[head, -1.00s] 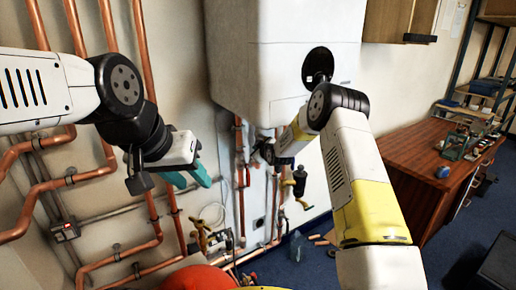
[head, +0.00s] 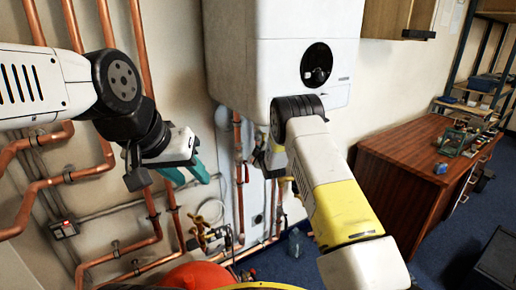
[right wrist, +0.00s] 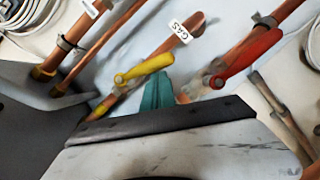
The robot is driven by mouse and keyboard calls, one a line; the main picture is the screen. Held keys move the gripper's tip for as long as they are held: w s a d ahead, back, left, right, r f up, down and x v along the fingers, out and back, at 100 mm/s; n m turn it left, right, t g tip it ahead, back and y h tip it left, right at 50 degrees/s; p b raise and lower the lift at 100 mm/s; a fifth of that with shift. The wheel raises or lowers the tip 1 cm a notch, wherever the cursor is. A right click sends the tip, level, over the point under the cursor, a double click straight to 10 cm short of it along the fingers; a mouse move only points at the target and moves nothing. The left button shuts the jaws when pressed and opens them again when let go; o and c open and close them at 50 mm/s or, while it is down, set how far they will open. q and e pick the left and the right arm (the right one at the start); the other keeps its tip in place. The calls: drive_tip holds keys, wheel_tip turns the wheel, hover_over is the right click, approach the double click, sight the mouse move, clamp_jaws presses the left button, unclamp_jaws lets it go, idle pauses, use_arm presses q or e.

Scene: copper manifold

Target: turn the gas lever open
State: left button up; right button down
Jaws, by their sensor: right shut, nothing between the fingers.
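In the right wrist view, the yellow gas lever (right wrist: 147,68) sits on a copper pipe (right wrist: 160,52) that carries a white "GAS" tag (right wrist: 183,32). The lever points to the upper right at a shallow angle to its pipe. My right gripper (right wrist: 157,92) shows as teal fingertips, shut and empty, just below the lever in the picture; whether they touch it I cannot tell. In the head view, the right gripper is mostly hidden by my own right arm below the boiler. My left gripper (head: 187,172) is in front of the wall pipes, teal fingers apart and empty.
A red lever (right wrist: 247,58) is on the pipe right of the gas pipe. The white boiler (head: 285,60) hangs above the work area. Copper wall pipes (head: 110,130) run close to my left arm. A wooden desk (head: 400,165) stands at the right.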

drive_tip(key=shift+w+d+f+n, duration=0.15)
drive_tip(key=shift+d+f+n, duration=0.25)
drive_tip(key=shift+n, duration=0.1)
drive_tip(key=shift+w+d+f, duration=0.15)
drive_tip(key=shift+f, duration=0.05)
idle(0.5)
drive_tip(key=s+d+n+y, duration=0.4)
drive_tip(key=s+n+y, duration=0.25)
drive_tip(key=s, duration=0.55)
drive_tip(key=w+a, duration=0.2)
drive_tip(key=w, duration=0.9)
drive_tip(key=shift+w+a+n, duration=0.3)
drive_tip(key=shift+w+n, duration=0.05)
